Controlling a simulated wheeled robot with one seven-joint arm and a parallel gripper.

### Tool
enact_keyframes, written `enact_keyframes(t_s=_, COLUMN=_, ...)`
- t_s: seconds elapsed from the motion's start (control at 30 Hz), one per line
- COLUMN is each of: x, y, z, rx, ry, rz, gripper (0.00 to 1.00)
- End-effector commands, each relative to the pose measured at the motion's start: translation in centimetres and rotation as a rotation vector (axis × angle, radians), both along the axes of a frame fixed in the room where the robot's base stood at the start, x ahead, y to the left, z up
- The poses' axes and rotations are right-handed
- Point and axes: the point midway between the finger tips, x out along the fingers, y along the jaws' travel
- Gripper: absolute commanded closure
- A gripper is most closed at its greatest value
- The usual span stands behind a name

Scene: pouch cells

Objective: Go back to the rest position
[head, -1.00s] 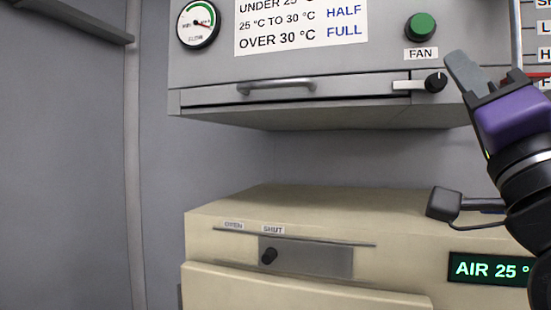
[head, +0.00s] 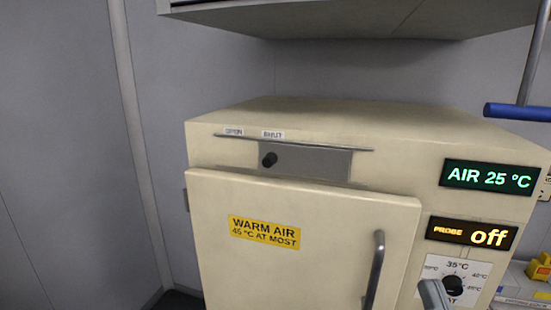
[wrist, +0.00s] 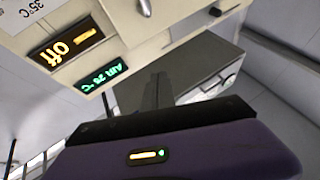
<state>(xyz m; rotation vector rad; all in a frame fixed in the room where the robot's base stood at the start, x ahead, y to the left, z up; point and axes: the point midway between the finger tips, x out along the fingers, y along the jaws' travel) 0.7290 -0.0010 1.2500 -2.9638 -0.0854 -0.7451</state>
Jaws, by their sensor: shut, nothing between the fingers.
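My gripper (head: 432,293) shows in the head view only as a grey fingertip at the bottom edge, in front of the dial panel of the cream warm-air cabinet (head: 300,120). In the wrist view my gripper (wrist: 156,88) has its fingers together with nothing between them, over a purple body. No contact with the cabinet can be made out. The rest of my arm is out of the head view.
The cabinet door (head: 300,205) is closed, with a grey handle (head: 375,270). A black dial knob (head: 453,285) sits close to my fingertip. A blue bar (head: 517,112) hangs at the right. A grey hood (head: 370,20) overhangs the cabinet.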

Motion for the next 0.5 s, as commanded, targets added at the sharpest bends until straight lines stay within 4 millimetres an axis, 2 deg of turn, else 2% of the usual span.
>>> enact_keyframes(t_s=0.03, x=-1.2, y=-0.1, z=-2.0, rx=-0.019, ry=0.038, rz=-0.007, gripper=1.0)
enact_keyframes(t_s=0.1, x=-2.9, y=0.0, z=-4.2, rx=-0.044, ry=0.081, rz=-0.015, gripper=1.0)
enact_keyframes(t_s=0.27, x=-7.1, y=0.0, z=-9.0, rx=-0.09, ry=0.189, rz=-0.028, gripper=1.0)
enact_keyframes(t_s=0.5, x=-14.3, y=0.1, z=-15.3, rx=-0.117, ry=0.386, rz=-0.031, gripper=1.0)
